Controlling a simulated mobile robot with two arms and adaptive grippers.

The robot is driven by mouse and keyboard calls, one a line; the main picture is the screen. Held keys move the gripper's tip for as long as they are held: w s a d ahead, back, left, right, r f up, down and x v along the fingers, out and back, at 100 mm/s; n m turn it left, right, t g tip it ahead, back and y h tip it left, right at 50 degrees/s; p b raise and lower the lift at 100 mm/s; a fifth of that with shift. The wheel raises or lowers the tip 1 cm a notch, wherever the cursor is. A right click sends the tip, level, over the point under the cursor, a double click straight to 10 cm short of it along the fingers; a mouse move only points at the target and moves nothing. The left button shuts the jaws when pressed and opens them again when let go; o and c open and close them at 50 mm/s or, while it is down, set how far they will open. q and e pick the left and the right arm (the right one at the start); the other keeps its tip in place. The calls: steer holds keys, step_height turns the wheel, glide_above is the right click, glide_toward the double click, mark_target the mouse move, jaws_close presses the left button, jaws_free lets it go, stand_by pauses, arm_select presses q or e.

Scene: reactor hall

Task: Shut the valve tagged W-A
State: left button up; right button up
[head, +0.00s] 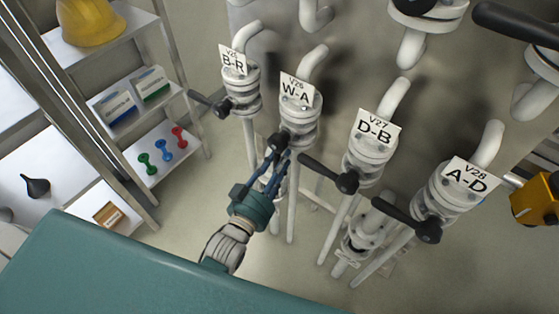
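The valve tagged W-A (299,118) is a pale flanged valve with a white tag (296,90) reading V26 W-A, second from the left in the near row. Its black lever (278,141) runs from the hub down toward my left gripper and is mostly hidden by the fingers. My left gripper (278,161) comes up from below with its teal palm under the valve. Its dark blue fingers are close together and look shut on the lever. My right gripper is not in view.
Neighbouring valves B-R (241,88), D-B (371,150) and A-D (447,190) have black levers pointing left; D-B's lever (325,172) ends close to the right of my gripper. Shelves (160,160) stand left. A yellow object (535,200) is at the right edge.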

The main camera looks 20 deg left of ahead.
arm_select(q)
jaws_close()
steer(key=shift+a, duration=0.1)
steer(key=w+a+r+m+h, duration=0.1)
steer(key=a+r+m+h, duration=0.1)
steer(key=m, duration=0.8)
steer(key=w+a+r+m+t+h, duration=0.1)
steer(key=a+r+m, duration=0.4)
steer(key=m, duration=0.5)
steer(key=shift+w+a+h+b, duration=0.2)
steer(key=shift+w+h+b, duration=0.25)
steer(key=shift+h, duration=0.15)
steer(key=shift+r, duration=0.1)
steer(key=o, duration=0.8)
jaws_free()
steer(key=shift+o, duration=0.2)
